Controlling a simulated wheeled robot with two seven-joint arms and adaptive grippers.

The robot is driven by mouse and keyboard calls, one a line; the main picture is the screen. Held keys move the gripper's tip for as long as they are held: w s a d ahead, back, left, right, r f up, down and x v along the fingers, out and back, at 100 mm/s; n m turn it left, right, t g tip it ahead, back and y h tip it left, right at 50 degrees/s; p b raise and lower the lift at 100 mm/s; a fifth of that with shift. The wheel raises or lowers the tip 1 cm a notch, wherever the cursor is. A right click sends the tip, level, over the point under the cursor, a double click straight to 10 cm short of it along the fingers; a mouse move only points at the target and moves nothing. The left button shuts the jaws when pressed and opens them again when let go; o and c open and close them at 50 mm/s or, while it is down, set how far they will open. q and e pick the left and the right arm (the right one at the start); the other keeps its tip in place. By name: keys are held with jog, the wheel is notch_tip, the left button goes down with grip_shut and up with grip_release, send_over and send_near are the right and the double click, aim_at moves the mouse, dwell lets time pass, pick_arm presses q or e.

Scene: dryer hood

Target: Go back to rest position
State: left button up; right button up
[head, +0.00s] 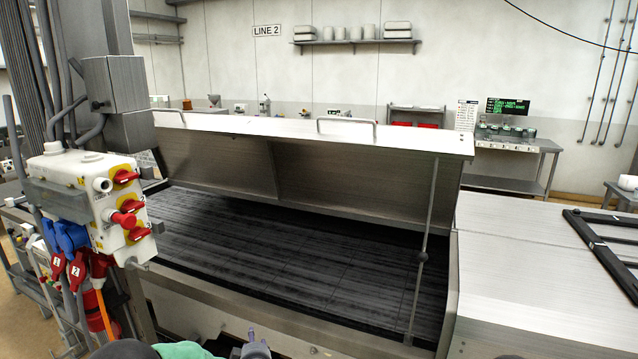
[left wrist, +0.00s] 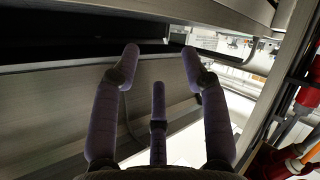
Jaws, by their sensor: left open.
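The dryer hood (head: 350,180) stands raised, with a thin support rod (head: 423,255) at its right end. Below it the dark slatted bed (head: 300,265) lies open to view and looks empty. Purple finger parts, which look like my left gripper (head: 255,346), show at the bottom edge of the head view, in front of the dryer's front rail. In the left wrist view my left gripper (left wrist: 160,62) has its three purple fingers spread, with nothing between them. My right gripper is out of view.
A white switch box (head: 85,200) with red knobs and hanging plugs stands at the left on a grey column. A flat steel top (head: 535,270) adjoins the dryer at right, carrying a black frame (head: 605,235). A steel side table (head: 510,183) stands at the back right.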

pick_arm(q)
jog(key=s+d+f+m+g+h+b, duration=0.1)
jog(key=s+f+m+g+h, duration=0.1)
jog(key=s+f, duration=0.45)
jog(key=s+d+f+m+g+h, duration=0.1)
jog(key=s+d+f+g, duration=0.15)
jog(key=f, duration=0.65)
jog(key=s+d+f+m+g+h+b, duration=0.1)
jog(key=s+f, duration=0.4)
jog(key=s, duration=0.5)
jog(key=s+d+f+m+g+h+b, duration=0.1)
jog(key=s+f+g, duration=0.3)
jog(key=s, duration=0.6)
jog(key=s+d+f+m+g+h+b, duration=0.1)
jog(key=s+d+f+m+g+h, duration=0.1)
jog(key=s+f, duration=0.4)
jog(key=s+d+g, duration=0.1)
jog(key=s, duration=0.3)
jog(key=shift+s+f+h, duration=0.2)
jog(key=shift+f+h, duration=0.05)
jog(key=shift+h, duration=0.05)
